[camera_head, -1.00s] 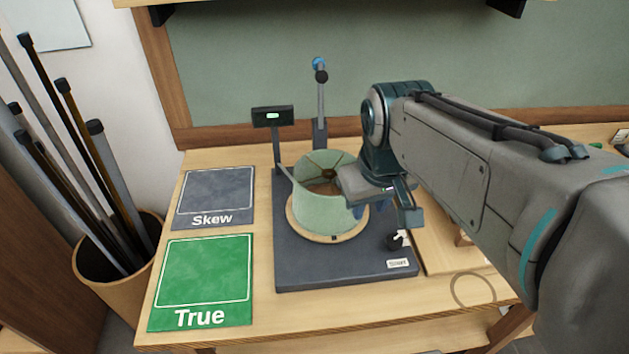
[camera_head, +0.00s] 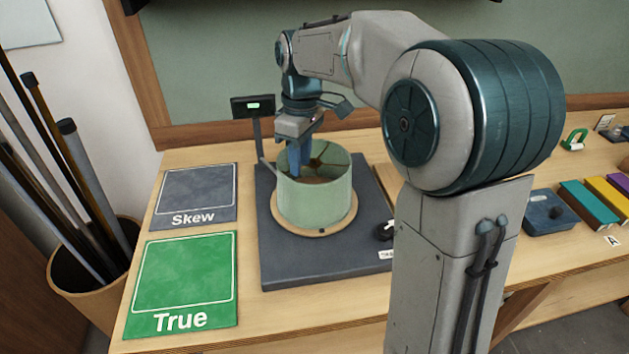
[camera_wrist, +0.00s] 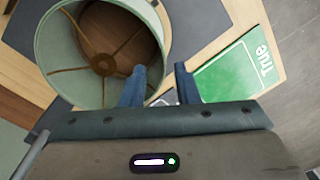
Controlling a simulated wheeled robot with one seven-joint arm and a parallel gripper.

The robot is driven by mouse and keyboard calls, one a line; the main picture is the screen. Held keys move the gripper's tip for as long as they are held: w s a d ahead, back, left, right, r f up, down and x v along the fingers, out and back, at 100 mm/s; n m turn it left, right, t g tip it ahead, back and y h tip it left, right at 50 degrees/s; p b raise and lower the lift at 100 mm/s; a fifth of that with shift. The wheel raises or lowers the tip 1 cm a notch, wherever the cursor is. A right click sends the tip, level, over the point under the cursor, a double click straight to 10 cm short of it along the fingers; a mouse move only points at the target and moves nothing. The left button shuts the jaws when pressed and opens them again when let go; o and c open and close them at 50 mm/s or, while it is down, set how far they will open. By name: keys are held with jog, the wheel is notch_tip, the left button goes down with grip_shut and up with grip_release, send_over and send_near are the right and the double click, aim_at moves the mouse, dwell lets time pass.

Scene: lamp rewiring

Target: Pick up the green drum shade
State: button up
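The green drum shade (camera_head: 315,203) stands upright on a round wooden disc (camera_head: 313,230) on a dark base plate (camera_head: 325,268). Its top is open, with thin spokes meeting at a hub inside. My gripper (camera_head: 295,172) points down at the shade's left rear rim. In the wrist view, the shade (camera_wrist: 50,45) fills the upper left. There my gripper (camera_wrist: 160,80) shows two blue fingers apart, one over the shade's inside and one outside it, with the rim between them. I cannot tell whether either finger touches the wall.
A grey Skew mat (camera_head: 195,192) and a green True mat (camera_head: 182,280) lie left of the base. A small display on a post (camera_head: 252,106) stands behind it. A bin of rods (camera_head: 90,270) is at far left. Coloured blocks (camera_head: 588,203) sit at right.

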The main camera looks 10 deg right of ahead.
aim_at(298, 198)
jog(key=f, duration=0.9)
jog(key=shift+s+a+f+p, duration=0.1)
jog(key=shift+s+a+p, duration=0.15)
jog(key=shift+a+p, duration=0.15)
jog(key=shift+c, duration=0.3)
grip_shut()
